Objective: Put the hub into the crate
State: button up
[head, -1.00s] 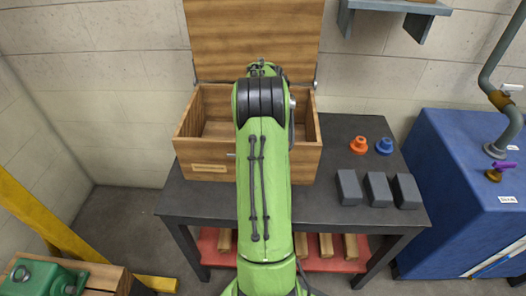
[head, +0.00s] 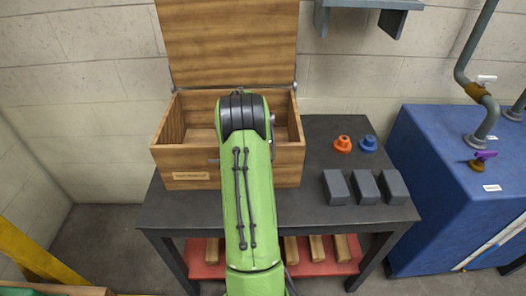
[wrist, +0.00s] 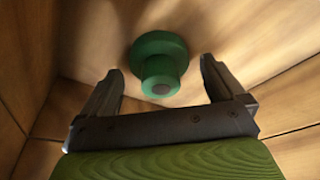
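A green hub (wrist: 160,62) with a flange and narrower boss is inside the wooden crate, seen in the wrist view against the crate's boards (wrist: 255,30). My gripper (wrist: 162,80) is open, with its two fingers spread on either side of the hub and a visible gap to each. The hub appears just beyond the fingertips. In the head view the open crate (head: 185,160) stands on the dark table with its lid up. My arm reaches over it and hides the gripper and the green hub.
On the dark table (head: 315,205), an orange hub (head: 342,145) and a blue hub (head: 368,144) stand right of the crate, behind several grey blocks (head: 365,187). A blue cabinet (head: 450,170) with pipes is at the right. A shelf (head: 375,8) hangs on the wall above.

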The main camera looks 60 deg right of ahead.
jog(key=p+v, duration=0.4)
jog(key=v, duration=0.8)
jog(key=w+a+r+n+t, duration=0.1)
jog(key=w+a+r+n, duration=0.2)
jog(key=a, duration=0.4)
jog(key=w+a+r+n+t, duration=0.1)
jog(key=a+r+n, duration=0.2)
jog(key=a+r, duration=0.3)
jog(key=w+a+r+n+t, duration=0.1)
jog(key=w+a+r+n, duration=0.15)
jog(key=a, duration=0.55)
jog(key=s+a+n+t+y, duration=0.1)
jog(key=s+a+n, duration=0.5)
jog(key=a, duration=0.5)
jog(key=s+a+n+t+y, duration=0.1)
jog(key=s+a+n+t, duration=0.1)
jog(key=s+a+n, duration=0.5)
jog(key=a, duration=0.5)
jog(key=shift+a+f+t+y, duration=0.15)
jog(key=shift+f+t+y, duration=0.15)
jog(key=shift+y, duration=0.1)
